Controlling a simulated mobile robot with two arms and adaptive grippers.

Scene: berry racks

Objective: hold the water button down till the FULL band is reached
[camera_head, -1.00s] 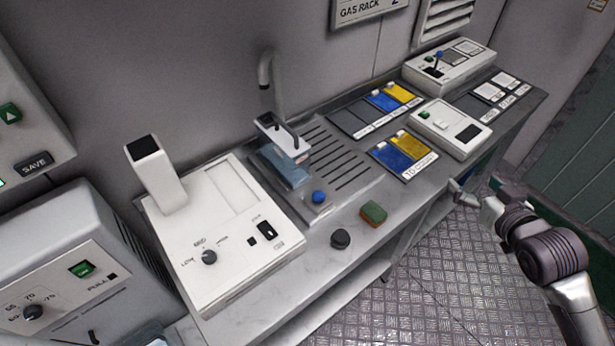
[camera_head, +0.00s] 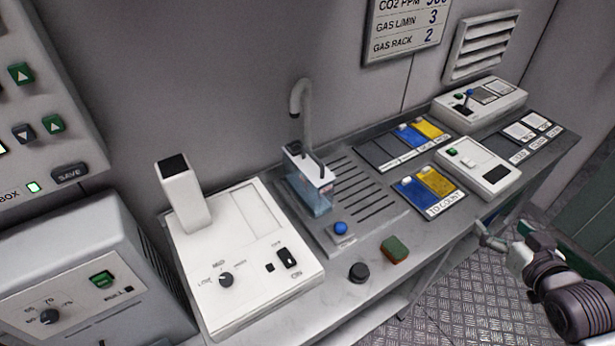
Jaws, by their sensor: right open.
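The blue water button (camera_head: 341,228) sits at the front of the grey ribbed drain tray (camera_head: 382,213). Nothing touches it. A clear bluish container (camera_head: 309,190) with a white and dark top stands on the tray behind the button, under the grey curved spout (camera_head: 301,98). I cannot read a FULL band or a water level on it at this size. My right gripper (camera_head: 486,236) is at the counter's front edge on the right, well away from the button. It is open and looks empty. My left gripper is not in view.
A white machine with a knob (camera_head: 254,292) stands left of the tray. A black knob (camera_head: 358,272) and a green-brown sponge (camera_head: 395,250) lie in front. Blue and yellow card trays (camera_head: 428,190) and a white device (camera_head: 478,167) are to the right.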

